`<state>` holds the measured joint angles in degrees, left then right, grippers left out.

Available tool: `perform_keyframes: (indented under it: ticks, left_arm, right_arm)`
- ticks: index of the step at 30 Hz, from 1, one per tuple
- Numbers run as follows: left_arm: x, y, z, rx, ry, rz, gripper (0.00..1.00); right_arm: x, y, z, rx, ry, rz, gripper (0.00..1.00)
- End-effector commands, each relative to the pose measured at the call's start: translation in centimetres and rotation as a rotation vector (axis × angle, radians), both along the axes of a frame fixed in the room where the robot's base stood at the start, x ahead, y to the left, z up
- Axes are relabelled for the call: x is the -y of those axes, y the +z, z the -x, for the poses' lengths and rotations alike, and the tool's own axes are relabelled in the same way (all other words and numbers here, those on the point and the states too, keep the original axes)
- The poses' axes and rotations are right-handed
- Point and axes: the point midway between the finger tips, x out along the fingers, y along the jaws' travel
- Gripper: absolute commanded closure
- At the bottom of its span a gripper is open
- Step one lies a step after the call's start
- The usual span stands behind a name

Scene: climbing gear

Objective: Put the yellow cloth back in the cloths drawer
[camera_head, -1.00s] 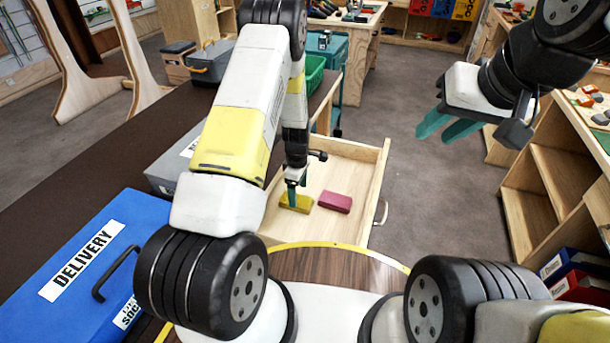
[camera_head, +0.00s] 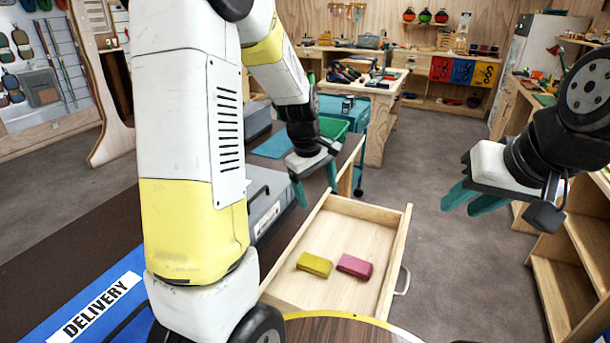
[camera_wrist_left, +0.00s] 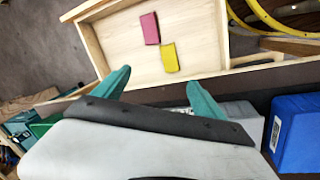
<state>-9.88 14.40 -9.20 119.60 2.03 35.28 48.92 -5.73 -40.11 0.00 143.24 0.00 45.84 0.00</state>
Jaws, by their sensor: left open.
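The yellow cloth (camera_head: 314,264), a small folded block, lies on the floor of the open wooden drawer (camera_head: 335,219). A red-pink folded cloth (camera_head: 354,266) lies just to its right. In the left wrist view the yellow cloth (camera_wrist_left: 170,58) sits beside the pink cloth (camera_wrist_left: 149,28) inside the drawer. My left gripper (camera_head: 316,191) is open and empty, raised above and beyond the drawer's left rear corner, apart from both cloths. My right gripper (camera_head: 470,200) hangs to the right of the drawer with its teal fingers apart and nothing between them.
A green bin (camera_head: 333,130) stands behind the drawer. Wooden shelves (camera_head: 570,270) stand at right. Open grey floor lies between drawer and shelves.

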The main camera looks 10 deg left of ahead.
Motion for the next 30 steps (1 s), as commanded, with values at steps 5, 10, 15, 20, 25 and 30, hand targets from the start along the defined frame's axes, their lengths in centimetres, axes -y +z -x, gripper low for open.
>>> perform_keyframes:
  ticks: [5, 10, 15, 20, 25, 30]
  left_arm:
    - [-0.3, 7.7, 5.4, 0.15, -0.243, -0.019, 0.19]
    - [-0.5, 12.5, 11.4, 0.289, -0.482, -0.085, 0.19]
    - [-0.8, 14.9, 16.9, 0.403, -0.686, -0.183, 0.19]
    - [-0.9, 15.6, 20.0, 0.463, -0.804, -0.255, 0.19]
    - [-0.9, 15.6, 21.0, 0.48, -0.846, -0.282, 0.19]
    - [-1.0, 15.6, 20.9, 0.479, -0.847, -0.282, 0.19]
  right_arm:
    - [0.0, 0.0, 0.0, 0.0, 0.0, 0.0, 0.68]
    - [0.0, 0.0, 0.0, 0.0, 0.0, 0.0, 0.68]
    - [0.0, 0.0, 0.0, 0.0, 0.0, 0.0, 0.68]
    - [0.0, 0.0, 0.0, 0.0, 0.0, 0.0, 0.68]
    - [0.0, 0.0, 0.0, 0.0, 0.0, 0.0, 0.68]
    - [0.0, 0.0, 0.0, 0.0, 0.0, 0.0, 0.68]
